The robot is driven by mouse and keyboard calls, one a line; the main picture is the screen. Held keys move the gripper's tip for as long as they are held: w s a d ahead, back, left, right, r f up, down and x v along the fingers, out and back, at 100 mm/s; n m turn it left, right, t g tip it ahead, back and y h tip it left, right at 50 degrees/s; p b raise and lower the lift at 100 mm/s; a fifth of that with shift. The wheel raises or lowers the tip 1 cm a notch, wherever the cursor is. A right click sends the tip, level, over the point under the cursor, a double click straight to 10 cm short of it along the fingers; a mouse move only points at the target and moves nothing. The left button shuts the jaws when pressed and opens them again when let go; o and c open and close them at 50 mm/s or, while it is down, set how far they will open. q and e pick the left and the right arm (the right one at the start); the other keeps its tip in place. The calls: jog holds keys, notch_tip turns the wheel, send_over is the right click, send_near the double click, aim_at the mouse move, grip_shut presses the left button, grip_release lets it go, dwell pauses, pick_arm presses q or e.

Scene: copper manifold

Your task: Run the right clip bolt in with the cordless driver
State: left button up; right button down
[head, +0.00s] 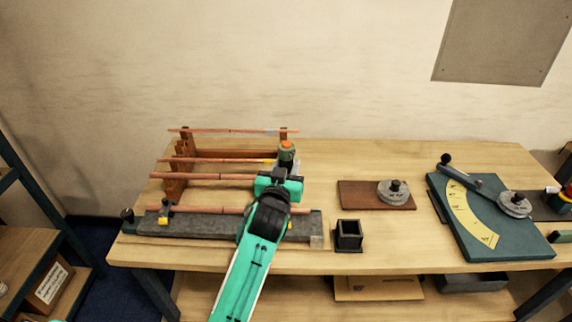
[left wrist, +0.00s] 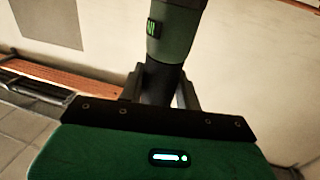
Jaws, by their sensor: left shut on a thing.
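A copper pipe (head: 200,209) lies along the base. A left clip (head: 164,212) with a yellow part shows on it. The right clip and its bolt are hidden by my arm and gripper. My right gripper is not in view.
A wooden rack (head: 180,160) holds several copper pipes behind the base. To the right are a black square cup (head: 348,236), a brown board (head: 360,203) with a round weight (head: 393,191), and a teal plate (head: 490,240) with a yellow scale and lever.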

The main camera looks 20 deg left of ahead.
pick_arm(q)
notch_tip(320, 180, down, 2)
jog(key=shift+f+b, duration=0.1)
jog(key=shift+b, duration=0.75)
notch_tip(320, 180, down, 2)
jog(key=shift+f+b, duration=0.1)
jog(key=shift+b, duration=0.9)
jog(key=shift+f+b, duration=0.35)
jog(key=shift+f, duration=0.05)
jog(key=shift+f, duration=0.1)
